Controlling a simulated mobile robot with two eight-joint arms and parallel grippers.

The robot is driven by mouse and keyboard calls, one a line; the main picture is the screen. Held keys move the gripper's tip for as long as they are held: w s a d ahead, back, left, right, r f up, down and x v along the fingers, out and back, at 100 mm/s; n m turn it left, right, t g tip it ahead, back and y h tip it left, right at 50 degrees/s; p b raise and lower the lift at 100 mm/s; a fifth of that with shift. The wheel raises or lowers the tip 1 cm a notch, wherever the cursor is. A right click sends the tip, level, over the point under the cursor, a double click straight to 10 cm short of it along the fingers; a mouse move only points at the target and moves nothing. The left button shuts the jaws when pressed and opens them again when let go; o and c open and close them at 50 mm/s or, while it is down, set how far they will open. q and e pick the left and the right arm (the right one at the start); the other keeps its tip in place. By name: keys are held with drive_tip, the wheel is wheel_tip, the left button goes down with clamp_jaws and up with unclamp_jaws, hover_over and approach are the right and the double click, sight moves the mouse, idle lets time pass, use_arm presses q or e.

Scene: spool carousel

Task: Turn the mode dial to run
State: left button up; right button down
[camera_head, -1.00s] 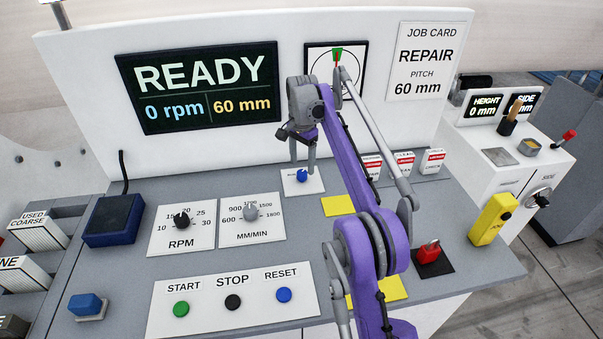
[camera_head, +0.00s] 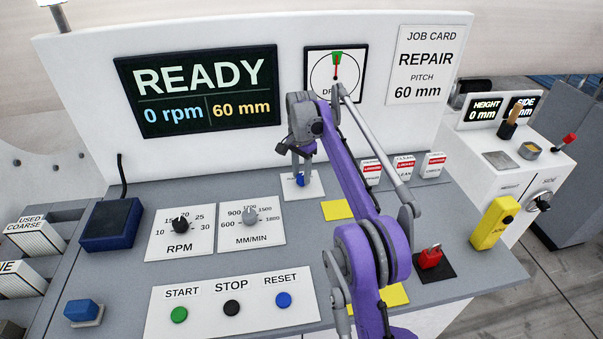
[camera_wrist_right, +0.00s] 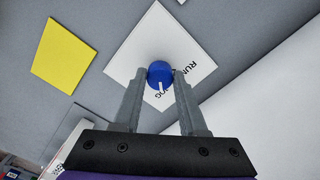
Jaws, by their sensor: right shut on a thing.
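The blue mode dial (camera_head: 301,180) stands on a small white plate (camera_head: 291,192) on the grey console. In the right wrist view the dial (camera_wrist_right: 160,73) has a white pointer mark on the side toward the gripper. The plate (camera_wrist_right: 130,57) carries the word RUN and a second word, partly hidden, that ends in OG. My right gripper (camera_head: 301,172) reaches down from above with its fingers on both sides of the dial, and it is shut on it. It also shows in the right wrist view (camera_wrist_right: 160,76). My left gripper is not in view.
The screen (camera_head: 200,90) reads READY, 0 rpm, 60 mm. The RPM dial (camera_head: 180,225) and MM/MIN dial (camera_head: 249,216) are left of the plate. A yellow square (camera_head: 336,210) lies to its right. START, STOP and RESET buttons (camera_head: 231,308) are in front.

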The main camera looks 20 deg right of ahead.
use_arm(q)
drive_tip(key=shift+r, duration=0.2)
use_arm(e)
drive_tip(key=shift+n, duration=0.3)
drive_tip(key=n+p, duration=0.1)
drive_tip(key=n, duration=0.1)
drive_tip(key=shift+r+n, duration=0.1)
drive_tip(key=shift+n, duration=0.3)
drive_tip(key=n+p, duration=0.1)
drive_tip(key=n, duration=0.2)
drive_tip(key=shift+n, duration=0.3)
drive_tip(key=n+p, duration=0.1)
drive_tip(key=n, duration=0.3)
drive_tip(key=shift+n, duration=0.3)
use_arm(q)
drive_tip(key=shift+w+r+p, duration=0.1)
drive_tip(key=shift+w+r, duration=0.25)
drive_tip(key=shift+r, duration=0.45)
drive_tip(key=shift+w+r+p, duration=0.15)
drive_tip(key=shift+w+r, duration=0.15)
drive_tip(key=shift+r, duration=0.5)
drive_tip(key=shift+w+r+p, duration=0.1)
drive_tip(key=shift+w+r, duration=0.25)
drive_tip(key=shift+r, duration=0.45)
use_arm(e)
drive_tip(key=shift+d+n, duration=0.1)
drive_tip(key=shift+n, duration=2)
drive_tip(key=shift+c, duration=2.3)
unclamp_jaws()
